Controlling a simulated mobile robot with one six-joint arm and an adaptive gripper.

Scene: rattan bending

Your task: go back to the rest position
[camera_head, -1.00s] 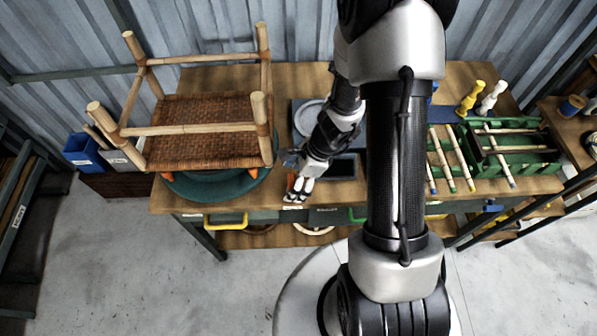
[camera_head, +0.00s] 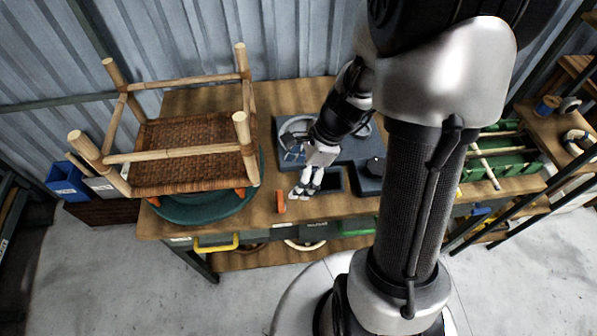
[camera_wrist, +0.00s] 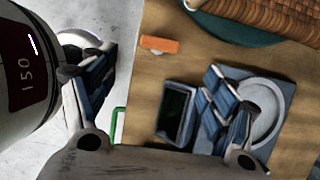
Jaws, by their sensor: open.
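My gripper (camera_head: 306,186) is above the front of the workbench (camera_head: 250,268), to the right of the upturned chair frame. In the wrist view my gripper (camera_wrist: 150,95) has its two fingers wide apart, with nothing between them. An orange block (camera_wrist: 159,45) lies on the bench top beyond the fingers. The block also shows in the head view (camera_head: 281,203), just left of my gripper and apart from it.
A rattan chair frame (camera_head: 190,150) stands legs-up on a green turntable (camera_head: 205,210) at left. A dark blue tray (camera_wrist: 270,88) with a round dish lies under one finger. A green rack (camera_head: 500,160) is at right. Grey floor is clear in front.

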